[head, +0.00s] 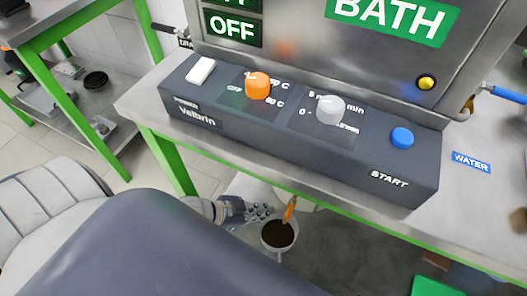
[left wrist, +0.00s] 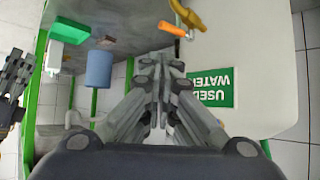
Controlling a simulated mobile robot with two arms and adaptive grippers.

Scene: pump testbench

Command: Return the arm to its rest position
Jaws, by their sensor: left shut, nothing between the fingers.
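My left gripper (head: 262,212) shows small in the head view, below the front edge of the bench and beside a round pot with a dark inside (head: 278,234). Part of its arm is hidden by my own body. In the left wrist view the fingers of my left gripper (left wrist: 160,62) meet at the tips, with nothing between them. A dark jointed gripper shape at the left edge of that view looks like my right gripper (left wrist: 14,85).
A control box (head: 300,130) with an orange knob (head: 257,86), a grey knob (head: 330,109) and a blue button (head: 402,138) stands on the bench. An orange-handled tap (left wrist: 172,29) and a green sign (left wrist: 212,87) are near the left gripper. A blue cylinder (left wrist: 99,68) stands left.

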